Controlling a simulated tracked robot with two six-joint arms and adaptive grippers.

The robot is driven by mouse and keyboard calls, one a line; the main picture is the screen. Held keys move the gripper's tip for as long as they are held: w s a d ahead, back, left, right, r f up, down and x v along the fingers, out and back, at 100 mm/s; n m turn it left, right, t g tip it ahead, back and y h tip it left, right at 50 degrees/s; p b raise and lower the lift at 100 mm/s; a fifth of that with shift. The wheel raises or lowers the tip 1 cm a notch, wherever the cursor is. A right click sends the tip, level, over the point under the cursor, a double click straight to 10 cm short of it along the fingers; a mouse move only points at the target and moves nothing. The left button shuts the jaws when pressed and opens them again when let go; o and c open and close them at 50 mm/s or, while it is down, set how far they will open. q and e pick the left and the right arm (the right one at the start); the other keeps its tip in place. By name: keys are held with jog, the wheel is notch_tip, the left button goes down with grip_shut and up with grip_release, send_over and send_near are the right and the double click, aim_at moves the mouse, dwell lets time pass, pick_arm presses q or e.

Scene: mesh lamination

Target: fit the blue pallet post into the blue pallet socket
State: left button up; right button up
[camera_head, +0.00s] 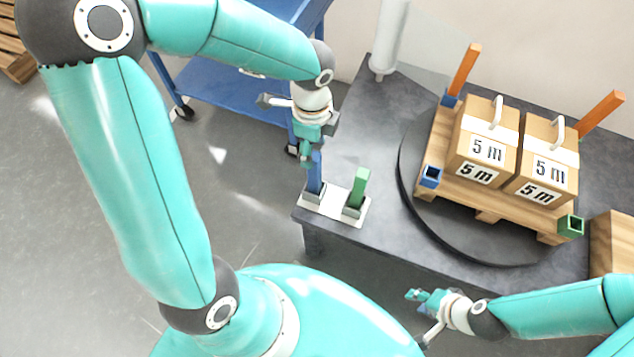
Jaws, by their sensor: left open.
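The blue post (315,176) stands upright in a grey holder on a white base plate (333,208) at the table's left front corner. My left gripper (308,152) is open at the top of the blue post, with its fingers pointing down. I cannot tell whether they touch the post. The blue pallet socket (431,177) is at the front left corner of the wooden pallet (490,204) and looks empty. My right gripper (418,295) is off the table's front edge, away from the post and socket; its finger opening is too small to judge.
A green post (359,188) stands beside the blue one. The pallet, on a black turntable (412,208), carries two boxes (486,145), two orange posts (465,72) and a green socket (571,226). A blue cart (220,95) and a pale roll (390,35) are behind.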

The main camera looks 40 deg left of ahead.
aim_at(315, 163)
pick_arm(q)
jog(key=shift+d+f+b, duration=0.2)
jog(key=shift+f+b, duration=0.65)
jog(key=shift+f, duration=2.15)
grip_shut()
